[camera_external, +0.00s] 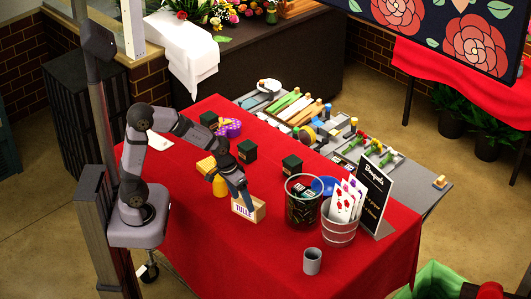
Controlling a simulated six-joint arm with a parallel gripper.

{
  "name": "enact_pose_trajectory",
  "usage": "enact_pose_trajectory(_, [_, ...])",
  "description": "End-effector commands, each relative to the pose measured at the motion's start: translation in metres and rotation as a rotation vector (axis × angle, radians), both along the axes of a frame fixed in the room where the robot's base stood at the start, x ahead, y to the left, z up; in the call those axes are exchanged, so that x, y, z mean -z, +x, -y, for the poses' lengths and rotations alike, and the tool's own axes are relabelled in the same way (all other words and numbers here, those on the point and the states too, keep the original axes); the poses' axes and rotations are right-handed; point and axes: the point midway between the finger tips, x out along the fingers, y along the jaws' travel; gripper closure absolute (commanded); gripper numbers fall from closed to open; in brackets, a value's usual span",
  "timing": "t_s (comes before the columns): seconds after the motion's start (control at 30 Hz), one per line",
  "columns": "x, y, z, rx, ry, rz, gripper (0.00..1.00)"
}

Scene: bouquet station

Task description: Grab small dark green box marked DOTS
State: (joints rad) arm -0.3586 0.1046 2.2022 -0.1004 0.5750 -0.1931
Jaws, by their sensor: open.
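Three small dark green boxes stand on the red-covered table: one at the back left (208,119), one in the middle (247,151) and one further right (291,166). Their markings are too small to read, so I cannot tell which says DOTS. My gripper (245,198) points down, open, over or just behind a wooden box labelled TULLE (247,209). It is in front of the middle green box and apart from all three. Its fingertips are hard to make out against the TULLE box.
A yellow bottle (220,186) and a yellow block (206,164) stand left of the gripper. A purple basket (229,128) is behind. A dark mesh bin (303,208), metal bucket (340,232), grey cup (312,261) and chalkboard sign (371,196) crowd the right. The front left cloth is clear.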

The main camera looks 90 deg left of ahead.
Motion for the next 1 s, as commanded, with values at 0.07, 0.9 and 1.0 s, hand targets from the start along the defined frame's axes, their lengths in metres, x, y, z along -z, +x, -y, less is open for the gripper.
enact_pose_trajectory(0.07, [-0.021,0.018,-0.035,-0.112,0.0,0.05,0.28])
enact_pose_trajectory(0.9, [0.012,0.126,-0.216,-0.287,0.307,0.497,0.28])
enact_pose_trajectory(1.0, [0.029,0.142,-0.228,-0.239,0.408,0.557,0.28])
